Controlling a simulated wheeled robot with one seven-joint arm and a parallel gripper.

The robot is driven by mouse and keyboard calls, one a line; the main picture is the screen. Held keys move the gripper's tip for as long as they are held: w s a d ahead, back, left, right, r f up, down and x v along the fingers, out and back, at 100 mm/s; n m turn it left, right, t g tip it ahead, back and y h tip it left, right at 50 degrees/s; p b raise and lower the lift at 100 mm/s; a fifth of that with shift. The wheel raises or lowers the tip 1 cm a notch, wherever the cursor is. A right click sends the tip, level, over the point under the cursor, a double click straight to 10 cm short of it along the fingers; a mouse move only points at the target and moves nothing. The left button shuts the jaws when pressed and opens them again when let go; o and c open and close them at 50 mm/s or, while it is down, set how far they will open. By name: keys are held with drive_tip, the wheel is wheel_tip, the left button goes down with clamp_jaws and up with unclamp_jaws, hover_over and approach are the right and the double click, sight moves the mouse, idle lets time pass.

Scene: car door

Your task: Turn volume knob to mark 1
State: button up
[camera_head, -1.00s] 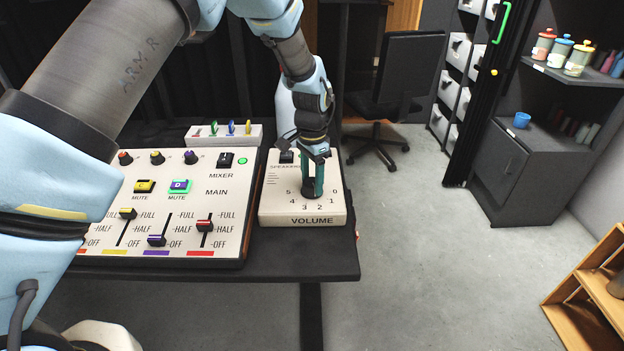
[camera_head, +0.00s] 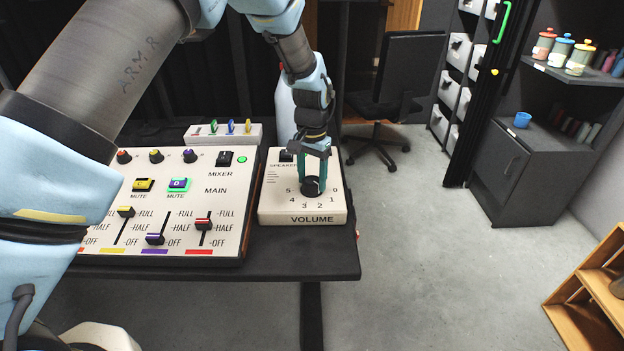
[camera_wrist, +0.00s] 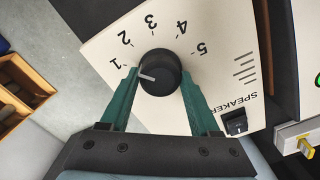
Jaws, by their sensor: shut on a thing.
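The black volume knob (camera_wrist: 160,72) stands on the white speaker panel (camera_head: 275,208), with the printed marks curving around it. Its white pointer line points left in the wrist view, at or very near mark 1 (camera_wrist: 116,62). My gripper (camera_wrist: 160,80) has one green finger on each side of the knob and is shut on it. The knob also shows between the fingers in the head view (camera_head: 312,187). Mark 0 shows in the head view, and I cannot make it out in the wrist view.
A black speaker switch (camera_wrist: 235,122) sits on the same panel, behind the knob in the head view. The mixer panel (camera_head: 225,215) with knobs, buttons and sliders lies close to the left. Open floor (camera_head: 420,260) lies to the right of the table.

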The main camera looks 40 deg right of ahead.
sight(311, 180)
drive_tip(key=shift+n, duration=1.1)
drive_tip(key=o, duration=1.4)
drive_tip(key=shift+c, duration=0.2)
drive_tip(key=shift+r, duration=0.1)
wheel_tip(311, 180, up, 11)
drive_tip(key=b, duration=0.2)
drive_tip(key=shift+f, duration=0.2)
